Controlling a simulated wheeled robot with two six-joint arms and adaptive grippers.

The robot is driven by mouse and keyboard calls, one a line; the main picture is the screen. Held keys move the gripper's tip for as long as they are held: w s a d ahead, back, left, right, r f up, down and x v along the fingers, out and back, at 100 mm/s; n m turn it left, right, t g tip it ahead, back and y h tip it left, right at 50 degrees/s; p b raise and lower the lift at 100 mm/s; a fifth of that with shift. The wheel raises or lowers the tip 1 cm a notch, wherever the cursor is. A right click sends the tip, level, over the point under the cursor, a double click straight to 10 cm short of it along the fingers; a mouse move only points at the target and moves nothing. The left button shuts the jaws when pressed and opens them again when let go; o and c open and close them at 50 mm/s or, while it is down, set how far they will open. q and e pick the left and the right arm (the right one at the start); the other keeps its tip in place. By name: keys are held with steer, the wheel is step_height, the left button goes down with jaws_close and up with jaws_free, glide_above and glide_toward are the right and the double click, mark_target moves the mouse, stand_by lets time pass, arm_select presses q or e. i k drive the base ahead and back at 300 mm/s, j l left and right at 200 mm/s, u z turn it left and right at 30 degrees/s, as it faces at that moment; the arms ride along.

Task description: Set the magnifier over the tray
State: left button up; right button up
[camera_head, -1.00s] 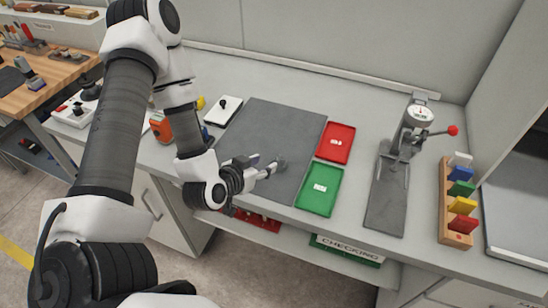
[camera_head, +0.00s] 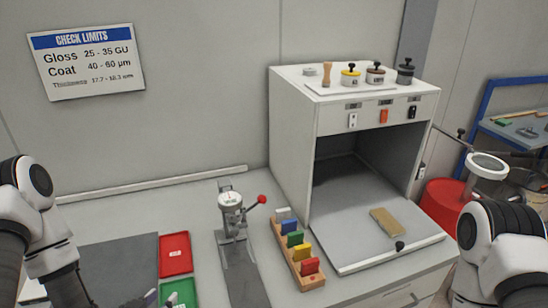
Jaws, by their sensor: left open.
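A tan panel (camera_head: 386,221) lies on this tray. My left gripper (camera_head: 160,299) shows only its fingertips at the bottom edge, open, by the green tray and far from the magnifier.
The cabinet (camera_head: 291,130) carries several knobbed pots on top. A gauge stand (camera_head: 232,215), a rack of coloured blocks (camera_head: 295,255), a red tray (camera_head: 175,255), a green tray (camera_head: 180,292) and a dark mat (camera_head: 115,268) occupy the bench. A red drum (camera_head: 440,203) stands right of the cabinet.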

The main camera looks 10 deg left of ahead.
mark_target(484, 173)
steer(key=z, duration=0.95)
